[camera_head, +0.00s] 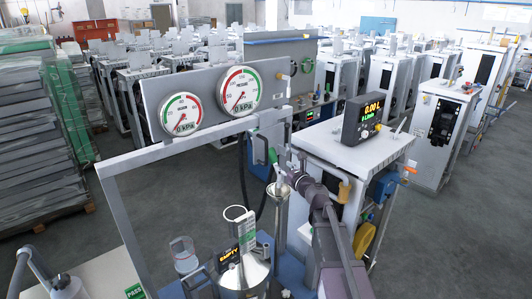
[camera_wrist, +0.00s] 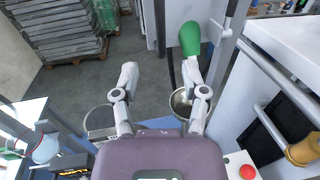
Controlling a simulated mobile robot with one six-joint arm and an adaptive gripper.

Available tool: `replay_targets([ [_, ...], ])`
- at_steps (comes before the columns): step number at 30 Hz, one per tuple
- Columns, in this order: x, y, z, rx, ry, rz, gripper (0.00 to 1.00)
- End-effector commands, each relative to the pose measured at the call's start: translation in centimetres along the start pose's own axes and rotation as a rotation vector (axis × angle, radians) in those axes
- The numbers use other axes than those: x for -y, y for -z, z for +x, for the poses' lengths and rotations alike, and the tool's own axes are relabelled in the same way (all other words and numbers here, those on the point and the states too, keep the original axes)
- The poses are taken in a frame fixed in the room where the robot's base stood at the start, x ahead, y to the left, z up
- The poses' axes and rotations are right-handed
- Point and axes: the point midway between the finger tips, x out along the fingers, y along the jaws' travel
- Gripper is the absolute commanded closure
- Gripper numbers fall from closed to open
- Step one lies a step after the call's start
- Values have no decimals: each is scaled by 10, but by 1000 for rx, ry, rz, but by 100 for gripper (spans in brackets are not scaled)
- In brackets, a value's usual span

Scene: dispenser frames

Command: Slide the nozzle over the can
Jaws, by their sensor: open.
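My gripper (camera_head: 283,168) is beside the dispenser frame in the head view, close to a green handle (camera_head: 272,155), which I take to be part of the nozzle. In the wrist view my gripper (camera_wrist: 159,72) is open with nothing between its fingers. The green handle (camera_wrist: 190,38) is just beyond the right fingertip; whether they touch I cannot tell. The metal can (camera_head: 258,271) stands low at the front of the frame, beside an "EMPTY" display (camera_head: 228,256). A round metal vessel (camera_wrist: 178,110) shows partly behind the right finger in the wrist view. The nozzle's spout is not clear.
The grey frame carries two round gauges (camera_head: 181,115) (camera_head: 240,90). A white cabinet (camera_head: 365,150) with a meter display (camera_head: 371,110) stands right of it. A clear cup (camera_head: 185,253) is left of the can. Stacked sheets (camera_head: 40,135) stand at the far left.

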Motion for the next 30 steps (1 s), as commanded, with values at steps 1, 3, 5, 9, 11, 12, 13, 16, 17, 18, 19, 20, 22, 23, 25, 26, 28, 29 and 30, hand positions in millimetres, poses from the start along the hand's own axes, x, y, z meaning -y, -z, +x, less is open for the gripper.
replay_targets([
  [1,1,0,5,0,0,0,43],
  [3,1,0,12,0,0,-1,43],
  [5,1,0,19,0,-1,-1,43],
  [9,1,0,39,0,-2,-1,43],
  [11,1,0,48,0,-2,-1,43],
  [12,1,0,54,0,-1,-1,43],
  [13,1,0,59,0,-1,-1,43],
  [16,1,0,74,0,-2,-1,43],
  [17,0,0,79,0,-2,-1,43],
  [18,0,0,85,0,-2,-1,43],
  [19,1,0,90,0,-2,-1,43],
  [20,1,0,94,0,-2,-1,43],
  [22,1,0,104,0,-1,-1,43],
  [23,1,0,107,0,-1,-1,43],
  [25,1,0,115,0,-1,-1,43],
  [26,0,0,118,0,-1,-1,43],
  [28,0,0,124,0,-1,-1,43],
  [29,0,0,126,0,-1,-1,43],
  [30,0,0,128,0,-1,-1,43],
])
